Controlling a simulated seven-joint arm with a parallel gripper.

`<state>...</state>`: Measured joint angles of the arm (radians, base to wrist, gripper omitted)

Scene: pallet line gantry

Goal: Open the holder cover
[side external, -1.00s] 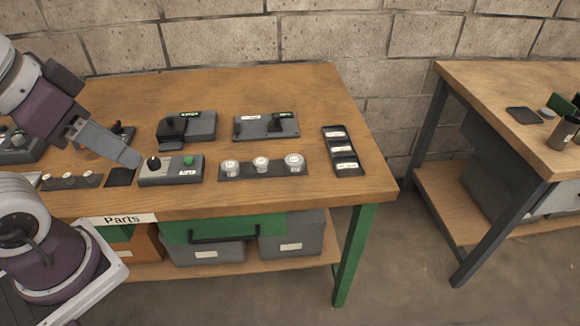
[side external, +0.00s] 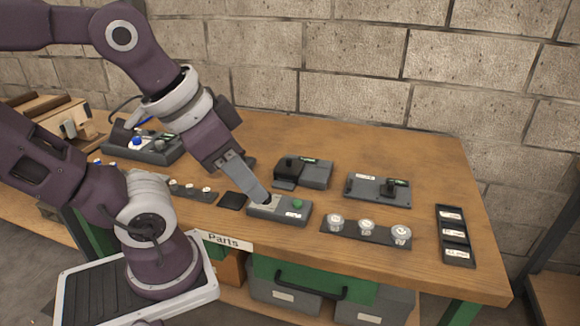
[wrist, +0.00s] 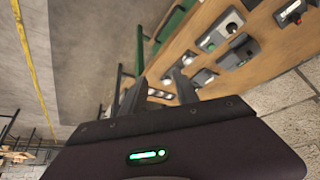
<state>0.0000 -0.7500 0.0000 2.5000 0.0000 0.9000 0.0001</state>
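Two grey units stand at the back of the bench; I cannot tell for sure which has the holder cover. One unit (side external: 318,175) has a raised black block (side external: 288,167) on its left side and a green label. To its right, a flat grey plate (side external: 368,190) carries a black upright piece (side external: 398,188). My gripper (side external: 266,200) points down over the left part of a grey control box (side external: 290,216) with a green button; contact is unclear. In the wrist view my gripper's fingers (wrist: 157,80) are apart, with nothing visible between them.
A tray with several white-capped round pieces (side external: 366,226) stands right of the control box. A black labelled three-slot tray (side external: 454,236) is near the bench's right end. A blue-button unit (side external: 137,142) is at left. Bare wood (side external: 400,150) lies behind the units.

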